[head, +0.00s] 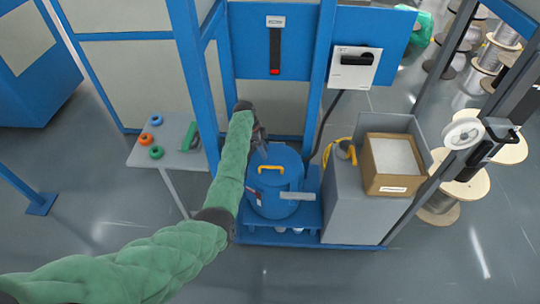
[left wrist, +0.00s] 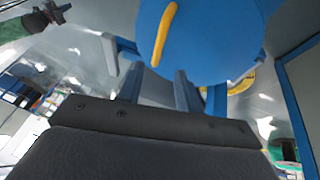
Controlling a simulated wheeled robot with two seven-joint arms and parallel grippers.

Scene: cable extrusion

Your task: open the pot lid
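The pot (head: 265,195) is a blue round drum on a blue stand, with its blue lid (head: 287,157) on top. A yellow-orange handle (head: 270,168) rises from the lid. My left gripper (head: 261,150) is at the lid's upper left edge, behind the handle and apart from it. In the left wrist view its two grey fingers (left wrist: 158,88) are spread with nothing held between them. The lid (left wrist: 215,40) and handle (left wrist: 163,35) show beyond the fingertips. A small dark gripper on a green arm, seemingly my right gripper (left wrist: 50,15), is at the upper left there, too small to read.
A grey cabinet (head: 345,205) with an open cardboard box (head: 385,185) stands right of the pot. Blue frame posts (head: 193,75) rise behind my left arm. A small table (head: 150,128) with coloured rings is at left. Cable reels (head: 468,188) stand at right.

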